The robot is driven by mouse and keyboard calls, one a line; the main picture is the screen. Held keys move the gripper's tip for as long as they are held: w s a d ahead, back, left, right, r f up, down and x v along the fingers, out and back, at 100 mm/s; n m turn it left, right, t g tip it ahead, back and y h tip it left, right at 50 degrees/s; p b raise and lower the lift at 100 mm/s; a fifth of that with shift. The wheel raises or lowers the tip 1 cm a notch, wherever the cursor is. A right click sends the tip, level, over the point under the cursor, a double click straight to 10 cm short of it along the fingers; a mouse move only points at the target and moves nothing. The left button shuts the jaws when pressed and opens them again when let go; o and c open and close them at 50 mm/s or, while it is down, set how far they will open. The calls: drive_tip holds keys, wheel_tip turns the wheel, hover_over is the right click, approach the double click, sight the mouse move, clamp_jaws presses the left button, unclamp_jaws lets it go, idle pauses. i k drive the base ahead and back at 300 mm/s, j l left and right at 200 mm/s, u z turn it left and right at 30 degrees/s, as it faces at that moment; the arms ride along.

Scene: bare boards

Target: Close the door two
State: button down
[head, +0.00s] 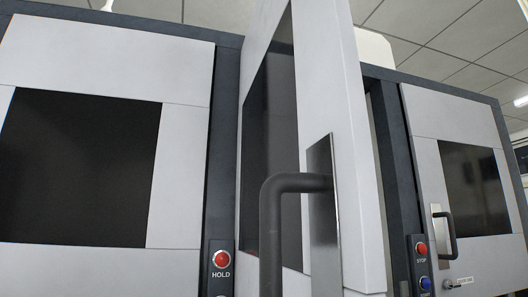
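A light grey door (352,130) stands swung open toward me in the middle of the head view, seen at a steep angle. It has a dark window (268,140) and a dark bent handle (271,230) on a shiny metal plate (322,215). The lower end of the handle is cut off by the frame. Another door (420,115) at the right has a dark window and its own handle (450,235), and it looks shut. I see no label telling which is door two. My gripper is not in view.
A fixed grey panel (80,45) with a dark window (75,170) fills the left. A control strip with a red HOLD button (222,259) stands beside the open door. A red STOP button (421,248) and a blue button (425,283) are left of the right door.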

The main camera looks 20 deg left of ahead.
sight(308, 223)
drive_tip(key=k+j+u, duration=0.1)
drive_tip(key=j, duration=0.2)
drive_tip(key=k+j+u, duration=0.15)
drive_tip(key=j, duration=0.2)
drive_tip(key=k+j+u, duration=0.1)
drive_tip(key=j, duration=0.2)
drive_tip(key=k+j+u, duration=0.1)
drive_tip(key=j, duration=0.25)
